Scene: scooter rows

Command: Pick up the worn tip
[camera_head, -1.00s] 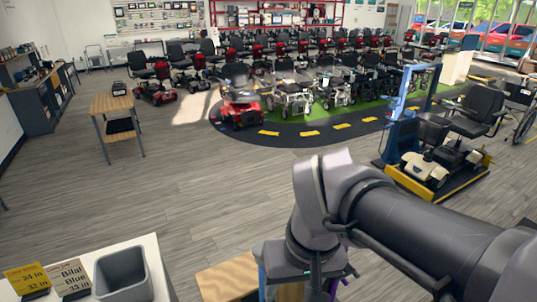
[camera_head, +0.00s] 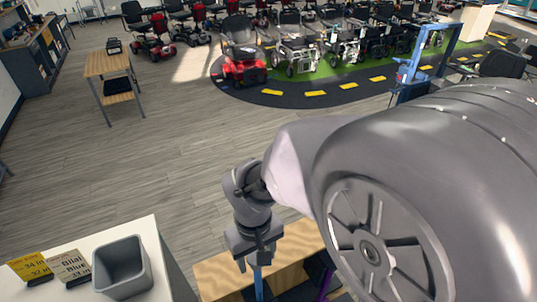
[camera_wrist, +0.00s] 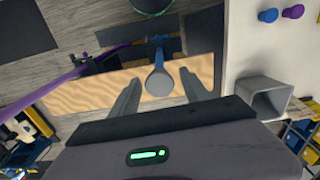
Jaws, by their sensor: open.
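The worn tip (camera_wrist: 159,84) appears to be the grey rounded end of a blue shaft (camera_wrist: 159,45) in the wrist view. It faces the camera, between my fingers and apart from them as far as I can tell. The blue shaft also shows in the head view (camera_head: 258,286), standing below my gripper (camera_head: 255,264), where the tip itself is hidden. In the wrist view my gripper (camera_wrist: 160,78) is open and empty, with one finger on each side of the tip.
A light wooden bench (camera_head: 213,279) lies beneath. A white table (camera_head: 143,232) at left holds a grey bin (camera_head: 122,268), a yellow sign (camera_head: 30,267) and a grey sign (camera_head: 69,265). A purple shaft (camera_wrist: 85,66) runs nearby. Scooters stand behind; the floor between is open.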

